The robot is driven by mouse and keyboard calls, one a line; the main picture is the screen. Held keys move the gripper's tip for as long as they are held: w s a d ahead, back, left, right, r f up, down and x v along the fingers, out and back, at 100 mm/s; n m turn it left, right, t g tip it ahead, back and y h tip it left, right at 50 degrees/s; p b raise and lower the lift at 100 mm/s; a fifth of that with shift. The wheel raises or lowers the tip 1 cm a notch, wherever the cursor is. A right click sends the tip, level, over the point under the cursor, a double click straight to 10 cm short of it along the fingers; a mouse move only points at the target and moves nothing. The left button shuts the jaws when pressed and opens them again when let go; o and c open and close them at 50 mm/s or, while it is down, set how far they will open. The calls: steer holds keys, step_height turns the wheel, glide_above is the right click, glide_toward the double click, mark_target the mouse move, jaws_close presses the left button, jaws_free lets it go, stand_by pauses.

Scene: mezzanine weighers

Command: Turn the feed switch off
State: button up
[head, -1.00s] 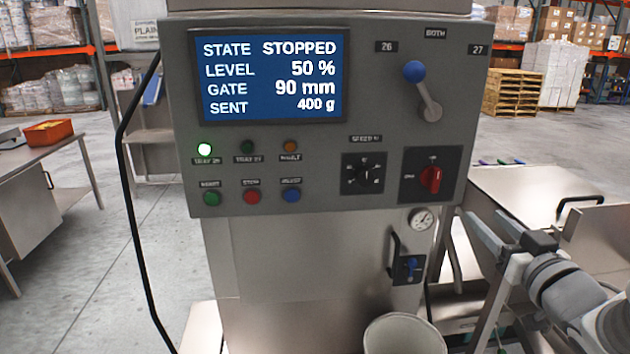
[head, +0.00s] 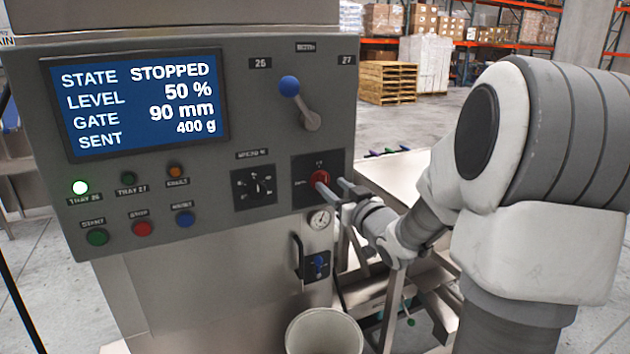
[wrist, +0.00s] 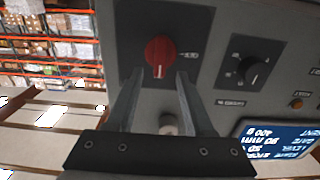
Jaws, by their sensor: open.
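The feed switch is a red rotary knob (head: 320,180) on a black plate (head: 303,169) at the lower right of the grey control panel (head: 200,215). In the wrist view the red knob (wrist: 159,55) lies just beyond my fingertips, its pale mark pointing toward the gripper in that picture. My gripper (head: 341,189) is at the panel's right side, close to the knob. In the wrist view my gripper (wrist: 158,77) is open, its two fingers one to each side of the knob's line. I cannot tell whether they touch it.
The screen (head: 140,103) reads STOPPED, level 50 %, gate 90 mm, sent 400 g. A black speed dial (head: 254,187) sits left of the knob. A blue-tipped lever (head: 300,103) is above. A gauge (head: 319,220), a door handle (head: 298,255) and a white bucket (head: 324,333) are below.

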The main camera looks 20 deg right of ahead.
mark_target(326, 180)
steer(key=shift+w, duration=1.55)
jaws_close()
